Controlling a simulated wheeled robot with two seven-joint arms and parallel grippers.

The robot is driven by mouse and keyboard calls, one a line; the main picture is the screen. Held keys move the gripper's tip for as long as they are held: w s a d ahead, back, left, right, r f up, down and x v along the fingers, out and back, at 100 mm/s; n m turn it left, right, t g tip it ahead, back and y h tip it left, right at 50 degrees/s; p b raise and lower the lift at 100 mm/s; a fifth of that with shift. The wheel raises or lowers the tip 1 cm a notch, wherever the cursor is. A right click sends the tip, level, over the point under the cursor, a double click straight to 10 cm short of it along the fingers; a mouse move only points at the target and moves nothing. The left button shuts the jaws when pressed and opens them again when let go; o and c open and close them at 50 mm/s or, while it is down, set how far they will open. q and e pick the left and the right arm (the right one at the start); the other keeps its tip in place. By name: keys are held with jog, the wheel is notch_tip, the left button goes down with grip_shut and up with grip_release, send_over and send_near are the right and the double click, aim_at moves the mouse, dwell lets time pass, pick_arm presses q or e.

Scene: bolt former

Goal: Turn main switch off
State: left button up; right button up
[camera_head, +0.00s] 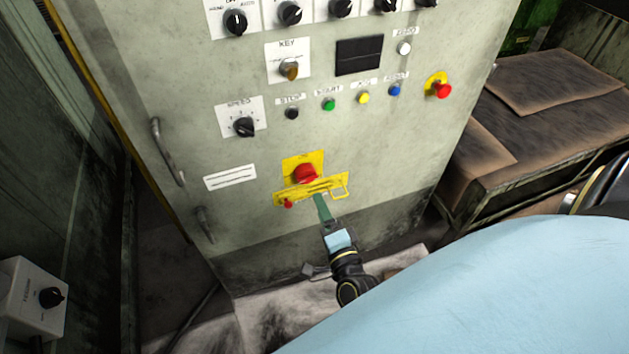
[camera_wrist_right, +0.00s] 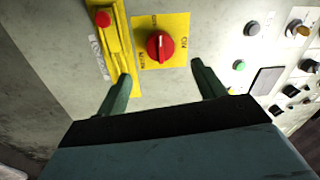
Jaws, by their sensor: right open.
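The main switch is a red rotary knob (camera_head: 305,173) on a yellow plate low on the grey cabinet front. In the right wrist view the knob (camera_wrist_right: 160,45) has a pale mark running roughly up and down the picture; small lettering surrounds it, with what looks like "ON" on the right. My right gripper (camera_head: 320,205) is just below the knob in the head view. In the right wrist view its green fingers (camera_wrist_right: 161,72) are spread apart and empty, one to each side below the knob, apparently not touching it. My left gripper is out of view.
A yellow bar (camera_head: 325,187) with a red end piece crosses just under the knob; the left finger in the wrist view overlaps it. Buttons, dials and a red emergency stop (camera_head: 444,90) sit higher up. A door handle (camera_head: 167,152) projects at left. A brown-topped bench (camera_head: 550,85) stands right.

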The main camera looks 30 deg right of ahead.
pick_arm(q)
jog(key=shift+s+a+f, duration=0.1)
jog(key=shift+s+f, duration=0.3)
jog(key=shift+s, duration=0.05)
pick_arm(e)
jog(key=v, duration=0.4)
